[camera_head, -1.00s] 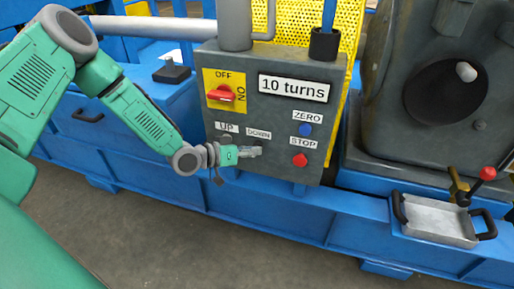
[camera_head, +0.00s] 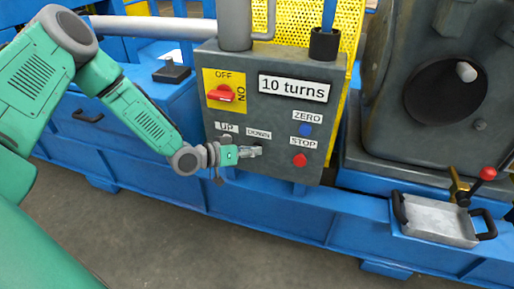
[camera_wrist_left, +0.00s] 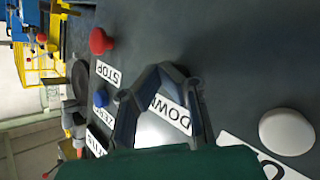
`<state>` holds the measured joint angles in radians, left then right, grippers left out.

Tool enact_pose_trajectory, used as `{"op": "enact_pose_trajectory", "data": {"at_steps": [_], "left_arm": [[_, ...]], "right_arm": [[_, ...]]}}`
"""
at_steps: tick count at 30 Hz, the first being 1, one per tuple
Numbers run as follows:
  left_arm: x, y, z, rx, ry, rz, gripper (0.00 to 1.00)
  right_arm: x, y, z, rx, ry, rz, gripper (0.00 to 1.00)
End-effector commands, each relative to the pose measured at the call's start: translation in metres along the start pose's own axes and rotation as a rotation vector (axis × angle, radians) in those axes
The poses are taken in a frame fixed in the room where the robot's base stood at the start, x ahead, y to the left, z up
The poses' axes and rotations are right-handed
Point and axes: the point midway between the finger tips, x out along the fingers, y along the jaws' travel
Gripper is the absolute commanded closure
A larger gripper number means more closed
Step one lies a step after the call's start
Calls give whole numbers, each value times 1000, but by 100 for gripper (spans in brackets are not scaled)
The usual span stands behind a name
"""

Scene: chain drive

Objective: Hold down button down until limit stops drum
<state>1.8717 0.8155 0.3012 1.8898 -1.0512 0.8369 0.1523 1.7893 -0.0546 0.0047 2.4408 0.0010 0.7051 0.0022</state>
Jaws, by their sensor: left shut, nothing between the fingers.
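A grey control box (camera_head: 275,105) carries a display reading "10 turns" (camera_head: 293,88). The DOWN label (camera_head: 259,133) sits right of the UP label; it also shows in the left wrist view (camera_wrist_left: 172,113). The down button is hidden by my left gripper (camera_head: 254,151), which is shut and empty with its tips at the panel just below DOWN. In the left wrist view its fingers (camera_wrist_left: 165,70) meet in front of the panel; I cannot tell whether they press the button. The white button (camera_wrist_left: 286,131) near UP is clear of them. My right gripper is not in view.
A red OFF/ON switch (camera_head: 221,94), blue ZERO button (camera_head: 305,130) and red STOP button (camera_head: 300,160) share the box. A metal tray (camera_head: 440,222) and red-knobbed lever (camera_head: 488,174) lie front right.

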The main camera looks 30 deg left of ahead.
Motion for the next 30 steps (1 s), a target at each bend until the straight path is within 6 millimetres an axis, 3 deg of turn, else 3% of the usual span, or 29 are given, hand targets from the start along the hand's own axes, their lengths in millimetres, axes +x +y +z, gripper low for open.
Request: {"op": "enact_pose_trajectory", "data": {"at_steps": [30], "left_arm": [[-13,9,9,0,0,0,100]], "right_arm": [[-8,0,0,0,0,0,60]]}}
